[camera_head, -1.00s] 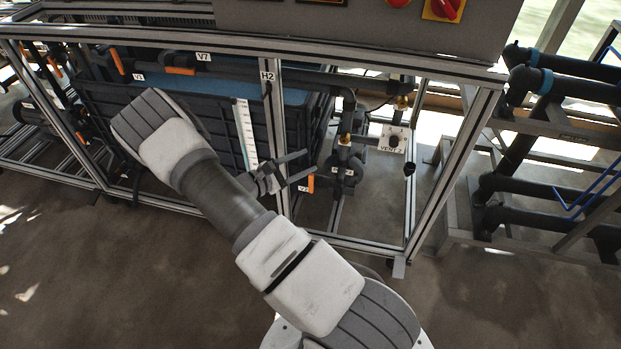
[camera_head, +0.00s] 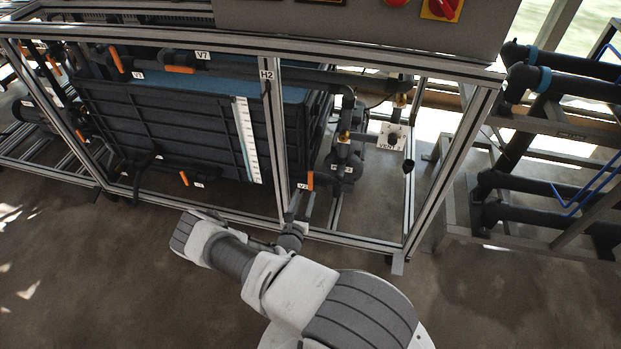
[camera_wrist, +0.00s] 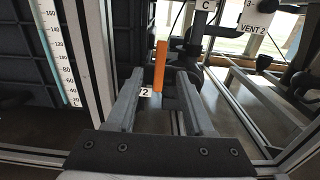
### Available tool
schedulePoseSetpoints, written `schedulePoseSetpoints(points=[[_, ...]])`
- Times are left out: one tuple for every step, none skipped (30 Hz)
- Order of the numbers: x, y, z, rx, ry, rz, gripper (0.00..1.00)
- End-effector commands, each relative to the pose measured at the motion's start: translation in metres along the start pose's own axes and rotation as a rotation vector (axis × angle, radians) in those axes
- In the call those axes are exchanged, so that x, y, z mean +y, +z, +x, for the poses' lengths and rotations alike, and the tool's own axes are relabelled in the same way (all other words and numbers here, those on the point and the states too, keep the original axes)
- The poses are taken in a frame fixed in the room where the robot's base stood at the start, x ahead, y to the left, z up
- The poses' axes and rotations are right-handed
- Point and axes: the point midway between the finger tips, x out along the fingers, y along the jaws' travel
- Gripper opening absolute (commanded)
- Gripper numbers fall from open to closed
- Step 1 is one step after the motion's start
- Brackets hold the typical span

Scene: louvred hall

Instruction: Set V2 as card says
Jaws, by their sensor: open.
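V2 is a valve with an orange lever (camera_head: 310,181) standing upright, low in the frame's right bay. Its white V2 label (camera_head: 302,187) is just left of the lever. In the wrist view the orange lever (camera_wrist: 160,67) stands nearly vertical between the lines of the two fingers, with the V2 label (camera_wrist: 145,92) at its lower left. My gripper (camera_head: 300,206) is open and empty, below and in front of the lever in the head view. In the wrist view my gripper (camera_wrist: 160,76) has a finger on each side of the lever; contact cannot be told. No readable card shows.
A post labelled H2 (camera_head: 267,115) stands left of V2, beside a dark tank (camera_head: 175,125) with a white scale (camera_head: 247,140). A VENT 2 plate (camera_head: 391,137) hangs to the right. V1 and V7 levers are upper left. The front floor (camera_head: 110,270) is clear.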

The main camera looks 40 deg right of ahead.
Motion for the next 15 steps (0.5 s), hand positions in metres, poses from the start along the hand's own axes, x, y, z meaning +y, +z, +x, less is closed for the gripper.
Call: schedulePoseSetpoints(points=[[-0.001, -0.002, 0.007, -0.001, -0.003, 0.002, 0.53], [-0.001, -0.002, 0.011, -0.001, -0.003, 0.002, 0.53], [-0.001, -0.002, 0.017, -0.001, -0.003, 0.001, 0.53], [-0.001, -0.003, 0.021, -0.001, -0.003, 0.002, 0.53], [-0.001, -0.003, 0.025, -0.002, -0.004, 0.002, 0.53], [-0.001, -0.003, 0.031, -0.002, -0.004, 0.002, 0.53], [-0.001, -0.003, 0.035, -0.001, -0.003, 0.002, 0.53], [-0.001, -0.003, 0.040, -0.001, -0.004, 0.002, 0.53], [-0.001, -0.002, 0.045, -0.002, -0.005, 0.002, 0.53], [-0.001, -0.003, 0.049, -0.002, -0.004, 0.003, 0.53], [-0.001, -0.003, 0.053, -0.002, -0.003, 0.003, 0.53], [-0.001, -0.003, 0.059, -0.002, -0.004, 0.002, 0.53], [-0.002, -0.003, 0.063, -0.002, -0.005, 0.001, 0.53], [-0.002, -0.003, 0.068, -0.002, -0.005, 0.001, 0.53], [-0.001, -0.002, 0.070, 0.000, -0.003, 0.001, 0.53]])
